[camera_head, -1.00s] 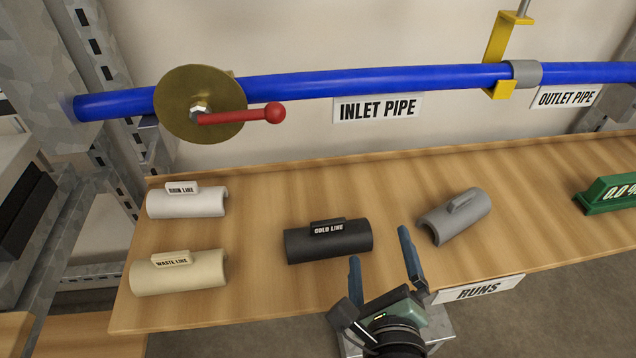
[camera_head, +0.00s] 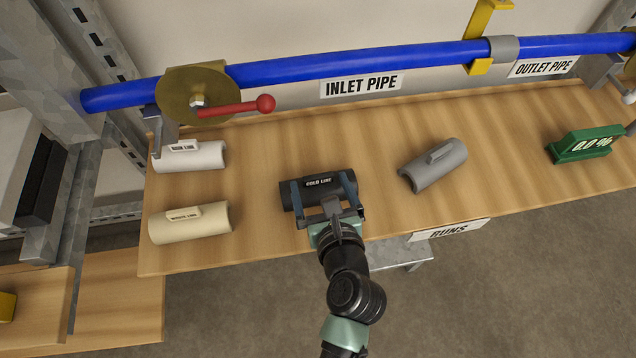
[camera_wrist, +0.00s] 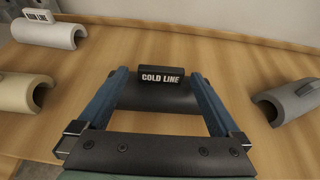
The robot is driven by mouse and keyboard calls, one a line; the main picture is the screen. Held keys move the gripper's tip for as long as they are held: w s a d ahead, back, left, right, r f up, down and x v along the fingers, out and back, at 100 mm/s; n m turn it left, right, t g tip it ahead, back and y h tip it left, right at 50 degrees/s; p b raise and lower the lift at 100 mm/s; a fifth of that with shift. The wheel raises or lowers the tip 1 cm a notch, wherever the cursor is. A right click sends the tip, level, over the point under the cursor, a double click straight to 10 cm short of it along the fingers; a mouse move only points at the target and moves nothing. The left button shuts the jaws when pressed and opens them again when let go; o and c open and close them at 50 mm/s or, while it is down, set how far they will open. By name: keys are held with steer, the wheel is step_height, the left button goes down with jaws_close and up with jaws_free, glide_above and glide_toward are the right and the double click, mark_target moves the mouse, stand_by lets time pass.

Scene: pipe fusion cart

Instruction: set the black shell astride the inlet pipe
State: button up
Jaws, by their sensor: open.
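The black shell (camera_head: 318,196), a half-pipe with a raised grip block marked "COLD LINE", lies on the wooden bench. It also shows in the wrist view (camera_wrist: 158,98). My gripper (camera_head: 322,184) is at the shell, with its two blue fingers spread apart on either side of the label block. In the wrist view my gripper (camera_wrist: 160,72) is open, its fingers reaching over the shell's near side; I cannot tell whether they touch it. The blue inlet pipe (camera_head: 290,73) runs above the back of the bench, with the "INLET PIPE" label (camera_head: 361,86) below it.
A white shell (camera_head: 190,160) and a cream shell (camera_head: 190,224) lie left. A grey shell (camera_head: 435,167) lies right. A brass disc with a red lever (camera_head: 235,107) is on the pipe's left part. A yellow bracket (camera_head: 481,66) and grey collar (camera_head: 504,48) are farther right.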

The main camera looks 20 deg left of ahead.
mark_target(318, 176)
steer(key=shift+b+x, duration=0.6)
steer(key=shift+x, duration=2.45)
steer(key=shift+r, duration=0.15)
steer(key=c, duration=1.3)
steer(key=shift+o, duration=0.2)
step_height(318, 176, up, 10)
steer(key=p, duration=0.3)
steer(key=shift+p, duration=0.4)
steer(key=shift+w, duration=0.1)
